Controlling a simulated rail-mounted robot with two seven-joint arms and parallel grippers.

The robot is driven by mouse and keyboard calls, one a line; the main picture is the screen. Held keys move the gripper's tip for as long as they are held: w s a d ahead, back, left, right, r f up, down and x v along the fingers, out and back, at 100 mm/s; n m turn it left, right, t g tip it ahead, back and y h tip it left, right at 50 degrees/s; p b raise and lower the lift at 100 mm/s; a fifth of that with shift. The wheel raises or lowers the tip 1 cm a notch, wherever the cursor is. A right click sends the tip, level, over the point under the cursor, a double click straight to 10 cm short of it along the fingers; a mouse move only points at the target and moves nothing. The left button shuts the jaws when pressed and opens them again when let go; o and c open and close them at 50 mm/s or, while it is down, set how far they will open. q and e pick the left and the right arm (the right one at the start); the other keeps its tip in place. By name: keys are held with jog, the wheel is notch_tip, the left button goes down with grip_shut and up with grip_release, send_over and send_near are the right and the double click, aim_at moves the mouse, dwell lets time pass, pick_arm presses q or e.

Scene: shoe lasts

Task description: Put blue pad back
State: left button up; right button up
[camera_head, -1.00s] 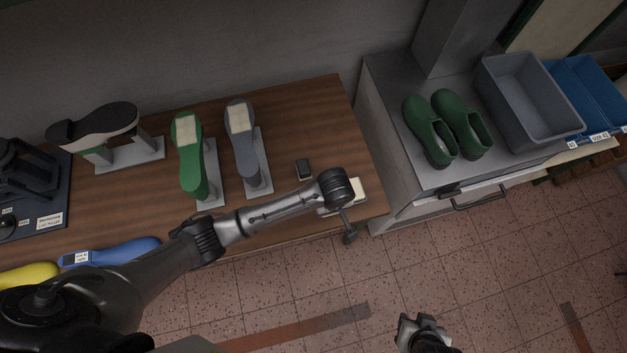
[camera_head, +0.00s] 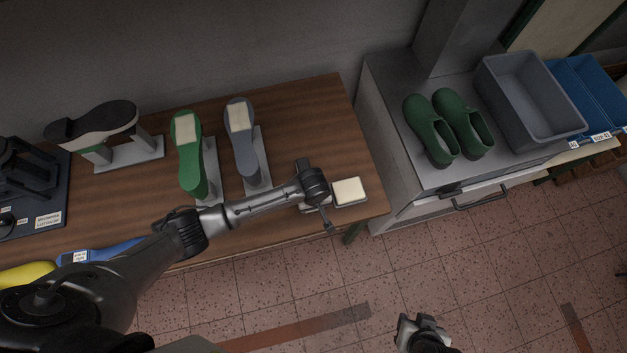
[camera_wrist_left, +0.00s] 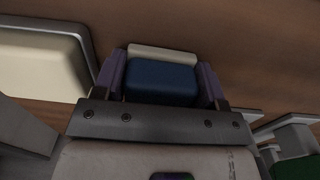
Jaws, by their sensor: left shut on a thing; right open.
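The blue pad (camera_wrist_left: 160,82) shows in the left wrist view, with a cream strip along its far edge. My left gripper (camera_wrist_left: 161,74) is shut on it, one finger on each side. In the head view, my left wrist is above the right part of the wooden bench, just left of the cream pad, and hides the blue pad. My right gripper (camera_head: 423,332) is open and empty above the tiled floor, right of the bench.
A cream pad in a shallow holder (camera_head: 349,191) lies near the bench's right end; it also shows in the left wrist view (camera_wrist_left: 38,65). Green (camera_head: 188,155) and grey (camera_head: 241,140) lasts stand left. Green clogs (camera_head: 430,130) and a grey bin (camera_head: 528,95) sit on the cabinet.

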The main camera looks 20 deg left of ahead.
pick_arm(q)
jog(key=shift+f, duration=0.15)
jog(key=o, duration=1)
notch_tip(320, 180, up, 12)
jog(key=shift+r+p, duration=0.2)
jog(key=shift+p, duration=0.65)
